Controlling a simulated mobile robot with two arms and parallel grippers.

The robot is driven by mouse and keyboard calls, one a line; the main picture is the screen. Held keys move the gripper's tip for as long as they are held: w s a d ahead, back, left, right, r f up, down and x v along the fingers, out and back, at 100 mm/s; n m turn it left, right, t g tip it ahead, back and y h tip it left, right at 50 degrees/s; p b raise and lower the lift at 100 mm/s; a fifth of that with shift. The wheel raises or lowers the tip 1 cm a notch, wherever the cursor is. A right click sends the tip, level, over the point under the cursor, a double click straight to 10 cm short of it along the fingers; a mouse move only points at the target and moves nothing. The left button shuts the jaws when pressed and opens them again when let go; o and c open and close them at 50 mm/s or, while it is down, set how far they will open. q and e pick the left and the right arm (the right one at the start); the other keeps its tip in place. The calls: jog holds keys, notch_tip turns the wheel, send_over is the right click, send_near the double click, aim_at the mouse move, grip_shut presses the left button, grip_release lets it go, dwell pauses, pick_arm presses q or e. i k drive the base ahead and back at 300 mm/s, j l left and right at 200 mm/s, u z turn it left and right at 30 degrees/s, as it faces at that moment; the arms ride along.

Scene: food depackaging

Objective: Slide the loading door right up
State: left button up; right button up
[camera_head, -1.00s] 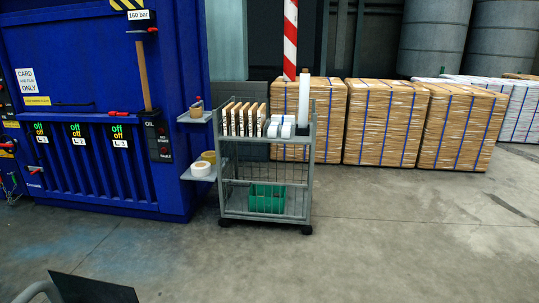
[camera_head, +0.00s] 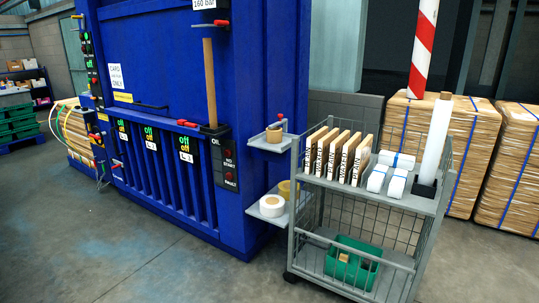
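A large blue machine (camera_head: 165,60), which looks like a baling press, stands at the left and middle of the head view. Its upper front panel (camera_head: 155,70) is smooth and looks closed, with a dark handle bar (camera_head: 148,105) low on it. A wooden stick (camera_head: 209,82) stands upright at the right of that panel. I cannot tell for sure which panel is the loading door. Below are vertical slots and labels reading "off". Neither of my grippers shows in the view.
Small side shelves (camera_head: 268,205) hold tape rolls. Wrapped bales (camera_head: 479,150) are at the back right. The concrete floor (camera_head: 130,245) in front is clear.

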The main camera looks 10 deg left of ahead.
aim_at(153, 52)
jog(key=i+j+u, duration=0.25)
jog(key=i+u, duration=0.65)
jog(key=i, duration=0.2)
jog(key=i+l+u, duration=0.15)
jog(key=i+u, duration=0.35)
jog(key=i, duration=0.1)
